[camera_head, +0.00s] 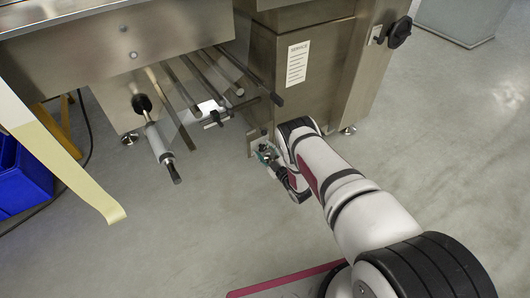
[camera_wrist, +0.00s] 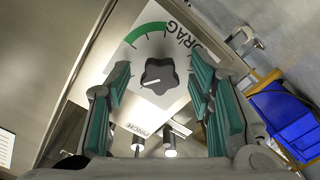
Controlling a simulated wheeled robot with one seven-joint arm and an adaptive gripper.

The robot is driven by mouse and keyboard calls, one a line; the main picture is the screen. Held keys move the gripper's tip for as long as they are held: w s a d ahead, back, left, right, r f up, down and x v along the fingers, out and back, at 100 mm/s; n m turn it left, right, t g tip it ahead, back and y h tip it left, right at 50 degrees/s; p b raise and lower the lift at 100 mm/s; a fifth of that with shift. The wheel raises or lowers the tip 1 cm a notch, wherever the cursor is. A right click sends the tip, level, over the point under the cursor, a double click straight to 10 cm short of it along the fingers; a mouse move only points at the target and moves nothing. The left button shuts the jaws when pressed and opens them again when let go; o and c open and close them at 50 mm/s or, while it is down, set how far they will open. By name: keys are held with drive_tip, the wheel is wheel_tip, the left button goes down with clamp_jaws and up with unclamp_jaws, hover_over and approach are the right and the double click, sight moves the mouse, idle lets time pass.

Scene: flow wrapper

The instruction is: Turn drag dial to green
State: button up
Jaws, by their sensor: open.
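The drag dial (camera_wrist: 158,76) is a black lobed knob on a white plate (camera_wrist: 180,38) in the wrist view. The plate reads "DRAG" and carries a green arc (camera_wrist: 146,32) at its upper left. In the head view my gripper (camera_head: 267,154) is low at the machine's column, and the dial cannot be made out there.
The steel machine column (camera_head: 300,65) bears a service label (camera_head: 297,62). Several rollers and bars (camera_head: 190,90) jut out left of my gripper. A film strip (camera_head: 65,160) hangs at the left, near blue crates (camera_head: 22,178).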

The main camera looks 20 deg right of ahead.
clamp_jaws()
drive_tip(key=shift+m, duration=0.3)
drive_tip(key=m, duration=0.2)
drive_tip(key=shift+m, duration=0.4)
drive_tip(key=m, duration=0.5)
drive_tip(key=shift+f, duration=0.1)
drive_tip(key=m, duration=0.4)
drive_tip(key=shift+s, duration=0.1)
drive_tip(key=shift+a+m, duration=0.1)
drive_tip(key=shift+m, duration=2.2)
